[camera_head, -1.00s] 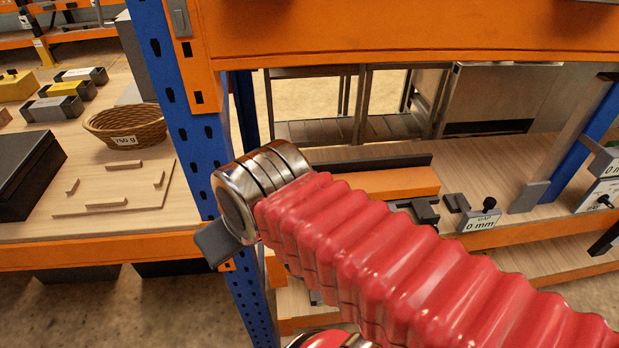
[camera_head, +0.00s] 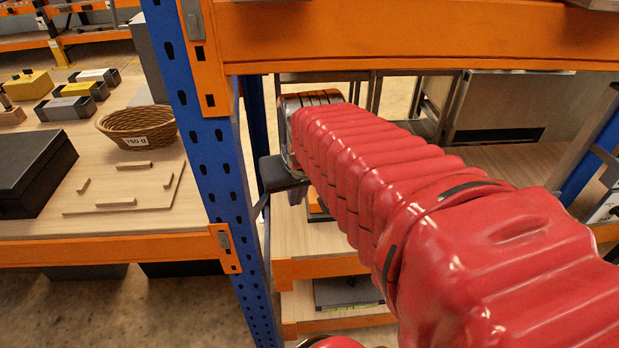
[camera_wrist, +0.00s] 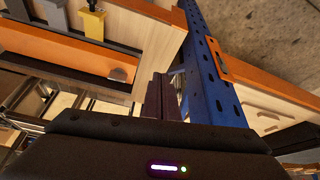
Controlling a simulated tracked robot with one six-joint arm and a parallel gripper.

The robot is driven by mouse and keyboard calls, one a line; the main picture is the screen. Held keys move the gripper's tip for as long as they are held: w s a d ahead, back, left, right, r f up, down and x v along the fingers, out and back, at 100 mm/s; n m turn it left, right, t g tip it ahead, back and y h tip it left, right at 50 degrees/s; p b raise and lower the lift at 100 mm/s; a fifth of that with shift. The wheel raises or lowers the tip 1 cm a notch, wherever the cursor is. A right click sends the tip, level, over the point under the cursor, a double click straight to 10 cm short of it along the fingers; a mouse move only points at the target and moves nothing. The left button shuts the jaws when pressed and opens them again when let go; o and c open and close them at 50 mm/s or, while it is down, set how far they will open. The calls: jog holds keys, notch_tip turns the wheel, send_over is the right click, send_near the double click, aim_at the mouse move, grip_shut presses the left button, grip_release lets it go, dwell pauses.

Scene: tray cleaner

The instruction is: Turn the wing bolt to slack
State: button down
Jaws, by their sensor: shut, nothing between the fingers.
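I cannot make out the wing bolt for certain in either view. My red arm covers much of the right-hand shelf in the head view, where its wrist end reaches in beside the blue post. My gripper (camera_wrist: 162,95) shows in the wrist view as dark narrow fingers, shut and empty, close to the blue post.
The blue post (camera_head: 215,165) and orange upper beam (camera_head: 420,35) frame the right-hand shelf tightly around my arm. On the left table (camera_head: 100,215) are a wicker basket (camera_head: 137,128), a black box (camera_head: 33,170) and several small blocks. An orange lower beam (camera_head: 320,268) runs below.

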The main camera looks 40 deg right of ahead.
jog(key=d+f+m, duration=0.1)
jog(key=d+m, duration=0.1)
jog(key=d, duration=0.6)
jog(key=shift+s+d+g+h, duration=0.2)
jog(key=shift+s+g+h, duration=0.1)
jog(key=shift+g, duration=0.1)
jog(key=shift+f, duration=0.1)
jog(key=shift+w+d+f, duration=0.7)
jog(key=shift+w+f, duration=0.4)
jog(key=shift+f, duration=0.45)
jog(key=shift+w+d+f, duration=0.7)
jog(key=shift+w+f, duration=0.35)
jog(key=shift+f, duration=0.5)
jog(key=shift+w+d+f, duration=0.7)
jog(key=shift+w+f, duration=0.4)
jog(key=shift+f, duration=0.45)
